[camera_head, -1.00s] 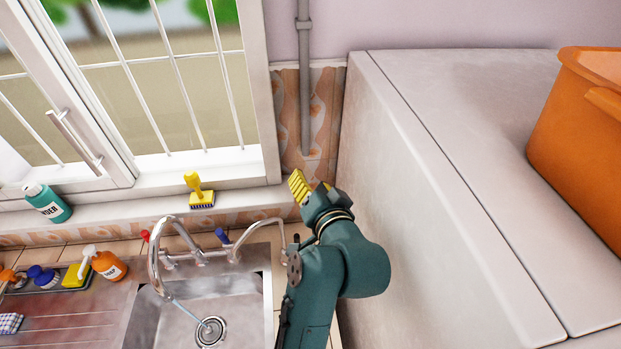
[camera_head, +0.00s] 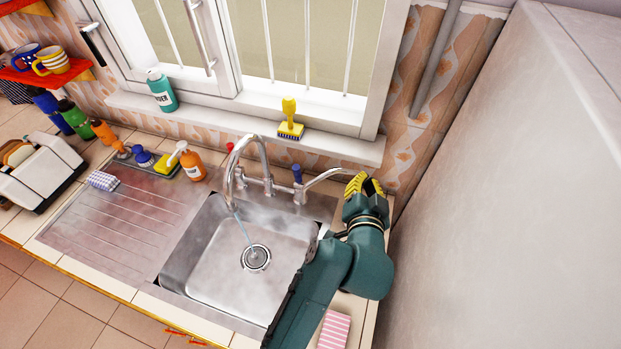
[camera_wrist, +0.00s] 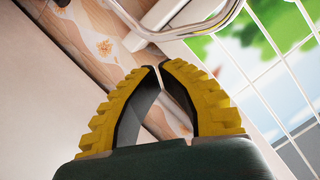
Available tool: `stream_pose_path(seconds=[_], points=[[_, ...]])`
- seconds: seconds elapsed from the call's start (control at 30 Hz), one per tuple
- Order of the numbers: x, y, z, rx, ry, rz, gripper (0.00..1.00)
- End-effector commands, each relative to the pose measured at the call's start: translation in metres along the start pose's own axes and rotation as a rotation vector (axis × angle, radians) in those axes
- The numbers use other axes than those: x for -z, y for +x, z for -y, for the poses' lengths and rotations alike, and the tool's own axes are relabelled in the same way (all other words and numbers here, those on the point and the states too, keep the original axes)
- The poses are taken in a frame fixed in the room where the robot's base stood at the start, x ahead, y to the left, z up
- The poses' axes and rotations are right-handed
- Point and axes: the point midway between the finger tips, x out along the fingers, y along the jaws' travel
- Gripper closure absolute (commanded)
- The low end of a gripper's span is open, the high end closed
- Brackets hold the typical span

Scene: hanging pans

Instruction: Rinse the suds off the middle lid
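No lid and no suds can be made out in any view. In the head view, water (camera_head: 242,228) runs from the curved tap (camera_head: 262,160) into the steel sink (camera_head: 205,262), near the round drain (camera_head: 256,257). My gripper (camera_head: 364,184) is beyond the sink's right side, close to the wall and the tap's right-hand pipe. In the wrist view, the yellow fingers of my gripper (camera_wrist: 158,67) meet almost tip to tip with nothing between them. A curved metal pipe (camera_wrist: 205,28) passes beyond them.
A yellow brush (camera_head: 290,122) and a green bottle (camera_head: 162,92) stand on the windowsill. An orange spray bottle (camera_head: 192,163) and sponge (camera_head: 167,165) are behind the drainboard (camera_head: 125,218). A pink striped cloth (camera_head: 334,330) lies front right. A tall pale surface (camera_head: 500,200) bounds the right side.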

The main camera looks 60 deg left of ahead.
Motion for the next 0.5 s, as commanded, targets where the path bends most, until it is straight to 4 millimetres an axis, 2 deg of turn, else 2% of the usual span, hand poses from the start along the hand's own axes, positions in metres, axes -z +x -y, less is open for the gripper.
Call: stream_pose_path(seconds=[0.03,0.13,0.27,0.5], points=[[-0.023,0.005,-0.003,0.003,-0.017,0.004,1.00],[-0.049,0.009,-0.002,0.006,-0.054,0.000,1.00],[-0.105,0.038,-0.006,0.060,0.016,0.095,1.00],[-0.140,0.079,-0.010,0.242,0.295,0.150,1.00]])
